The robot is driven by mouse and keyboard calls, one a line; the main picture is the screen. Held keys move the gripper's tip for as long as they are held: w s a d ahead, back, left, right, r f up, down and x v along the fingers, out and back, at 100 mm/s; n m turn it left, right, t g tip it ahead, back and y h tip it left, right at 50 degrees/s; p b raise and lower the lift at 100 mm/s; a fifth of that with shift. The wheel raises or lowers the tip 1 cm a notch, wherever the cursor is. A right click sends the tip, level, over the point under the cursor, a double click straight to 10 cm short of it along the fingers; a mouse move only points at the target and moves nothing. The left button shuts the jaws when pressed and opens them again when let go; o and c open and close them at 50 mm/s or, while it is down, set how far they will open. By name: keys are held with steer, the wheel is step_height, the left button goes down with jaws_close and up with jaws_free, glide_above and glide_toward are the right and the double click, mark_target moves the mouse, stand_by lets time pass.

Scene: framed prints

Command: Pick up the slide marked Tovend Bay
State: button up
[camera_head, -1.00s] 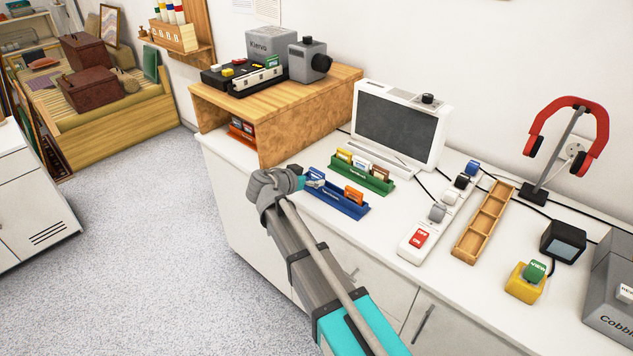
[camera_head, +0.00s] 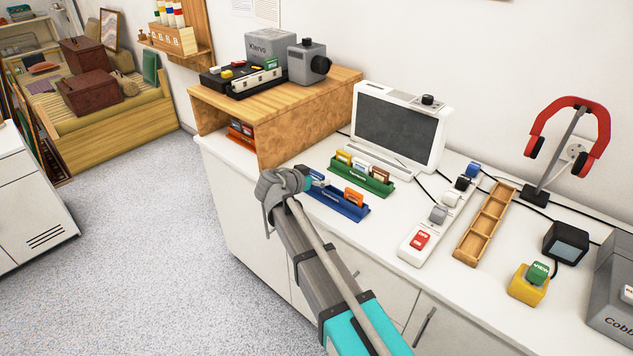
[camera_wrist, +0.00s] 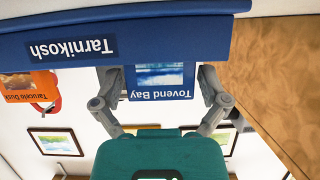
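The Tovend Bay slide is a blue-framed slide with a sea picture. In the wrist view, which is upside down, the slide (camera_wrist: 158,80) stands in the blue rack (camera_wrist: 160,35) labelled Tarnikosh. My gripper (camera_wrist: 160,82) has one finger on each side of it, very close to its edges; a thin gap seems to show on the right. In the head view my gripper (camera_head: 306,180) is at the left end of the blue rack (camera_head: 345,209), and the slide is mostly hidden there.
An orange slide (camera_head: 354,196) stands in the same rack. A green rack (camera_head: 374,184) with several slides is just behind, before the grey screen (camera_head: 398,128). A wooden shelf (camera_head: 300,125) rises at left. An empty wooden tray (camera_head: 484,225) and a switch strip (camera_head: 409,248) are to the right.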

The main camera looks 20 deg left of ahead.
mark_target(317, 172)
steer(key=c, duration=0.5)
steer(key=shift+r, duration=0.15)
steer(key=shift+c, duration=0.2)
step_height(317, 172, up, 3)
steer(key=p, duration=0.3)
steer(key=s+d+r+p, duration=0.7)
steer(key=s+r+p, duration=0.2)
steer(key=s, duration=0.3)
steer(key=shift+r+p, duration=0.35)
steer(key=shift+p, duration=0.15)
steer(key=shift+d, duration=0.15)
steer(key=shift+r, duration=0.1)
